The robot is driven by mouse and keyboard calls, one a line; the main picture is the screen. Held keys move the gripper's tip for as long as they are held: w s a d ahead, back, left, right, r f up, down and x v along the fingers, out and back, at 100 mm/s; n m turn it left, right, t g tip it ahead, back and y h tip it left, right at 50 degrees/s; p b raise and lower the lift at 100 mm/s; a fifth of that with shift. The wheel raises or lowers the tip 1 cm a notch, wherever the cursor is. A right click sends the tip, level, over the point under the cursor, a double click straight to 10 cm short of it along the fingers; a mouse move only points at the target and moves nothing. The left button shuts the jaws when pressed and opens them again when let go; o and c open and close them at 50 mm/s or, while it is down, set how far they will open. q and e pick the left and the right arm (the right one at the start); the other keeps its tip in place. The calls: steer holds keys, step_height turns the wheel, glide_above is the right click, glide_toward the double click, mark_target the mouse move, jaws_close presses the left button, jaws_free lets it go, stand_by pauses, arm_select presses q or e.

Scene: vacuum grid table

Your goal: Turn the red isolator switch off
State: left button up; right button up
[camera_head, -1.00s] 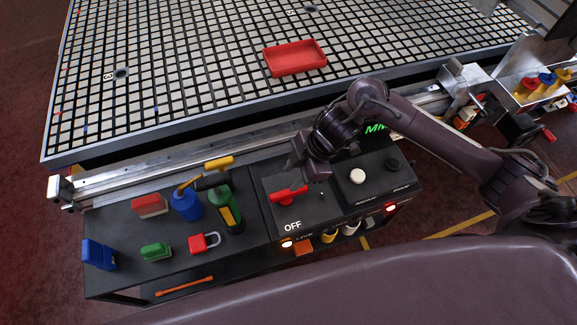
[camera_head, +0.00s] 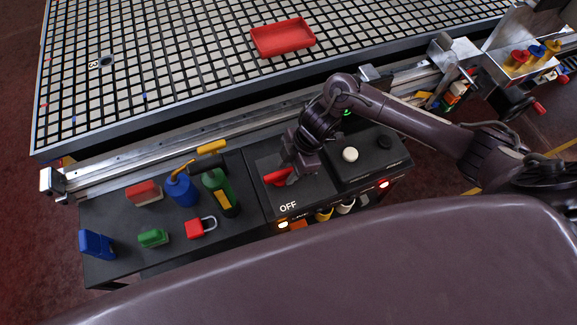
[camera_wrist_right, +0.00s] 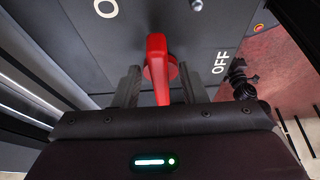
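The red isolator switch (camera_head: 276,177) sits on the dark control box, above the white OFF label. In the right wrist view its red handle (camera_wrist_right: 158,62) runs up and down the picture, between an O mark at upper left and OFF at right. My right gripper (camera_head: 291,177) is down at the switch and covers part of it in the head view. In the wrist view the right gripper (camera_wrist_right: 160,78) is open, one finger on each side of the handle, with gaps showing. The handle's near end is hidden by the gripper body. My left gripper is not in view.
The box also carries a white button (camera_head: 350,155) and a black knob (camera_head: 385,142). Left of it, a dark shelf (camera_head: 180,250) holds a red padlock (camera_head: 198,229), a green bottle (camera_head: 218,190) and a blue canister (camera_head: 181,190). A red tray (camera_head: 284,40) lies on the grid table.

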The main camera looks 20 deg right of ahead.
mark_target(280, 181)
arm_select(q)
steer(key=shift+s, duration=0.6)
arm_select(e)
jaws_close()
